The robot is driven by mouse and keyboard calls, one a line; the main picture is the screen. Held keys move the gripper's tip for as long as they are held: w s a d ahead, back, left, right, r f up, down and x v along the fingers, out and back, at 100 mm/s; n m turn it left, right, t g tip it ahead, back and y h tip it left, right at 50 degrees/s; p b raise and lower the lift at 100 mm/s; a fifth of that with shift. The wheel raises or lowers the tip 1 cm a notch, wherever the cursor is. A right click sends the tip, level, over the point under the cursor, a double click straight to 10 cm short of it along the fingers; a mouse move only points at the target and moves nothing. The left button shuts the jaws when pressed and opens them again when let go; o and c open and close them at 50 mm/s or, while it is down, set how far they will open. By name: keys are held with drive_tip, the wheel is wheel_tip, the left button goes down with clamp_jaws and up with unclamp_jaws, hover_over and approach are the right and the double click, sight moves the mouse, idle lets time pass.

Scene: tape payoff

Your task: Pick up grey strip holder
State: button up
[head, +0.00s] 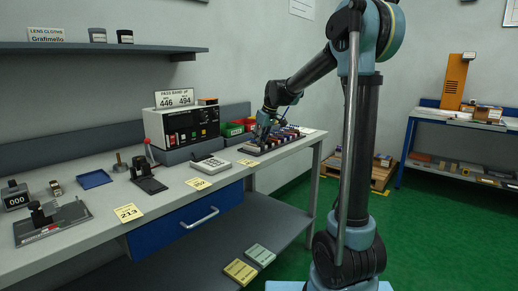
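My arm reaches over the right end of the workbench, and my gripper (264,130) points down there. It is small and dark in the head view, and I cannot tell whether its fingers are open or shut. Just below and beside it lies a long dark grey holder (256,151) with a row of several small red and dark pieces; it may be the grey strip holder, but I cannot be sure. My gripper partly covers its left part. I cannot tell whether they touch.
The workbench (108,222) also bears a control box (188,127), a keypad device (210,162), green and red bins (232,129), a blue tray (95,179) and a black stand (148,180). A shelf (100,47) hangs above.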

clamp_jaws()
